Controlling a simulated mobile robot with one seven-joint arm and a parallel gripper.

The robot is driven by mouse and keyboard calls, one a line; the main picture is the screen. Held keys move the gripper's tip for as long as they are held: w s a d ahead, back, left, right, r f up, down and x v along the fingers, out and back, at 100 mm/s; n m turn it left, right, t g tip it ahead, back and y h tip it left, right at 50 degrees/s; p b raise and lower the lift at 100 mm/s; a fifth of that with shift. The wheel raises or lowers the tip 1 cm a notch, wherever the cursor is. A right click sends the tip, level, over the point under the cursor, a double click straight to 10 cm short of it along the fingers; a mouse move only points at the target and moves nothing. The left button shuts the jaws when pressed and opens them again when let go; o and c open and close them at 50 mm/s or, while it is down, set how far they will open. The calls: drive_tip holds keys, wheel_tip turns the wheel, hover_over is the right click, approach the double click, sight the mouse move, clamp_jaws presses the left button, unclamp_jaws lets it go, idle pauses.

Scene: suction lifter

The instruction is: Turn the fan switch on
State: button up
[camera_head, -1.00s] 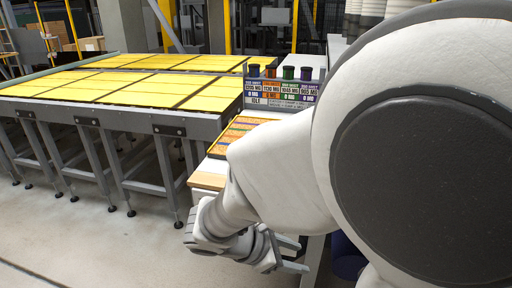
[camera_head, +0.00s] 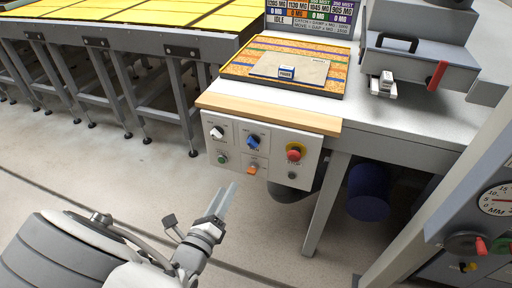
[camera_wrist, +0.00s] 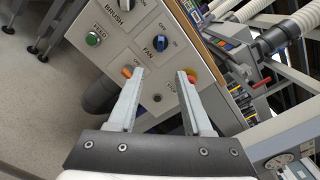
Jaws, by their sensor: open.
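The fan switch is a blue knob (camera_head: 252,142) on the white control panel (camera_head: 238,150) at the front of the workbench. In the wrist view the knob (camera_wrist: 160,43) sits beside the label FAN, with OFF and ON marks. It lies beyond the fingertips, roughly between their lines. My gripper (camera_head: 229,196) is below and in front of the panel in the head view. It is open and empty, with its two fingers (camera_wrist: 160,75) apart and pointing at the panel. I cannot tell whether either finger touches the panel.
A red stop button (camera_head: 295,152), orange switch (camera_head: 252,169), green button (camera_head: 221,160) and black knob (camera_head: 217,132) share the panel. In the wrist view the right finger partly covers the red button. A gauge cabinet (camera_head: 480,215) stands at right.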

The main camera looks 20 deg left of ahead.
sight(251, 146)
drive_tip(key=w, duration=0.5)
drive_tip(key=w+d+b, duration=0.1)
drive_tip(key=w, duration=0.5)
drive_tip(key=w+b, duration=0.1)
drive_tip(key=w, duration=0.5)
drive_tip(key=shift+d, duration=0.2)
clamp_jaws()
